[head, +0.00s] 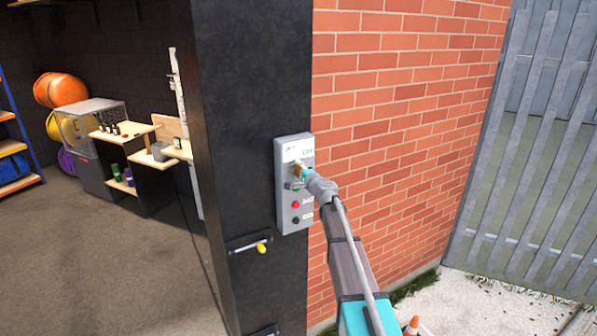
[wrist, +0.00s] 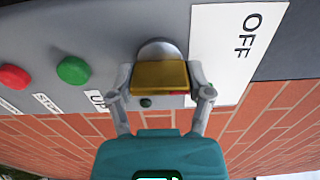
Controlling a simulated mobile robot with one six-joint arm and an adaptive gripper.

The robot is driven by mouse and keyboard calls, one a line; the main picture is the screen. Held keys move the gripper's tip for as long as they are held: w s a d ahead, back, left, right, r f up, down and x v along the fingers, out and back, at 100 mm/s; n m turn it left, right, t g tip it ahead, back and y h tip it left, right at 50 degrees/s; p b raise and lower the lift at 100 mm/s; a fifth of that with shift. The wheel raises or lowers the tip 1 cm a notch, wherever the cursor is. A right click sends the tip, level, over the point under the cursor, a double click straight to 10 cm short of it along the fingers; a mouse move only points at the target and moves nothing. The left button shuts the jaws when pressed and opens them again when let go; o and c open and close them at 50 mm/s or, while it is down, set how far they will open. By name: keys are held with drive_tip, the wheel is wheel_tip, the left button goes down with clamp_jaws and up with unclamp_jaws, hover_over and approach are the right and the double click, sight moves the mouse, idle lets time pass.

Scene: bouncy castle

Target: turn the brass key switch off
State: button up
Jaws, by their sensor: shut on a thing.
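The brass key (wrist: 160,76) sits in a round silver lock (wrist: 158,49) on a grey control box (head: 293,218). My gripper (wrist: 161,84) is shut on the key, one finger on each side of its bow. In the head view the gripper (head: 302,174) reaches the upper half of the box and partly hides the key. A white label reading OFF (wrist: 241,42) is right of the key in the wrist view. Another label on the left is partly hidden by a finger. I cannot tell which label the key points to.
A green button (wrist: 73,70) and a red button (wrist: 14,77) share the panel; a black button (head: 296,220) is lowest. The box hangs on a dark pillar (head: 252,110) beside a brick wall (head: 400,90). A yellow-knobbed latch (head: 261,247) sits lower left.

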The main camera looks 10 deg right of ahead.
idle(0.4)
drive_tip(key=o, duration=1.1)
drive_tip(key=shift+o, duration=0.2)
drive_tip(key=v, duration=1.2)
drive_tip(key=shift+n, duration=0.3)
